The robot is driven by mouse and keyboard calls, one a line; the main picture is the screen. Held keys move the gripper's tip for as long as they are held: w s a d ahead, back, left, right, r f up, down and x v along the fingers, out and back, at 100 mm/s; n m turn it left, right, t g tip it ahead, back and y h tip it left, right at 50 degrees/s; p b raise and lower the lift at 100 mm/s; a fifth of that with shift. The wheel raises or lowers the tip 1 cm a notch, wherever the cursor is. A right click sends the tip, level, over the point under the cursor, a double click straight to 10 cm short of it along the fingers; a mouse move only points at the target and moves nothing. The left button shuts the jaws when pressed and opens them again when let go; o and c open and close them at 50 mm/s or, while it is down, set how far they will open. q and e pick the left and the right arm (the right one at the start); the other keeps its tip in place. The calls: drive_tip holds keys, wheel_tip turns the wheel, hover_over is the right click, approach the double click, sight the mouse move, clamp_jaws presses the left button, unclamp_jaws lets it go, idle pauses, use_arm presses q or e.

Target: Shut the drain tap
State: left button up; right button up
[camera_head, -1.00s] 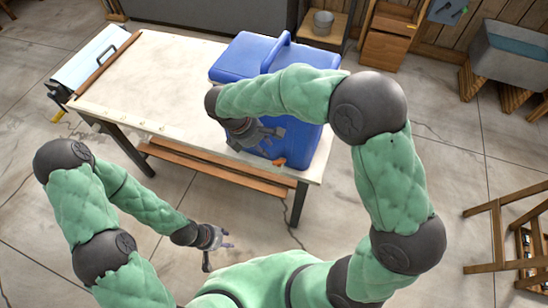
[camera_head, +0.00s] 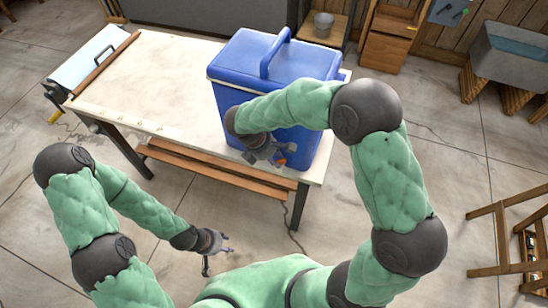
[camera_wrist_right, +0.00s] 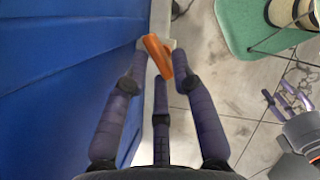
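The blue cooler box (camera_head: 250,55) stands on the right end of the table, with its lid shut and handle up. Its orange drain tap (camera_head: 281,162) is low on the near side. In the right wrist view the tap (camera_wrist_right: 158,57) juts out beside the blue wall, its orange lever tilted. My right gripper (camera_head: 280,153) is open at the tap. Its fingers (camera_wrist_right: 162,55) lie on either side of the orange lever, with a third finger below; contact cannot be told. My left gripper (camera_head: 222,247) is open and empty, low in front of the table.
The pale table top (camera_head: 150,75) is mostly clear left of the cooler. A wooden shelf (camera_head: 215,168) runs under it. A wooden stool or frame (camera_head: 505,235) stands at the right. The floor in front of the table is free.

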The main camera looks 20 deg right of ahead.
clamp_jaws()
drive_tip(key=shift+w+r+m+g+p, duration=0.15)
drive_tip(key=shift+m+g+p, duration=0.15)
drive_tip(key=shift+m+p, duration=0.35)
drive_tip(key=shift+w+d+m+g, duration=0.1)
drive_tip(key=shift+m+g, duration=0.2)
drive_tip(key=shift+m, duration=0.65)
drive_tip(key=shift+o, duration=1.5)
unclamp_jaws()
drive_tip(key=v, duration=1.1)
drive_tip(key=shift+r, duration=0.35)
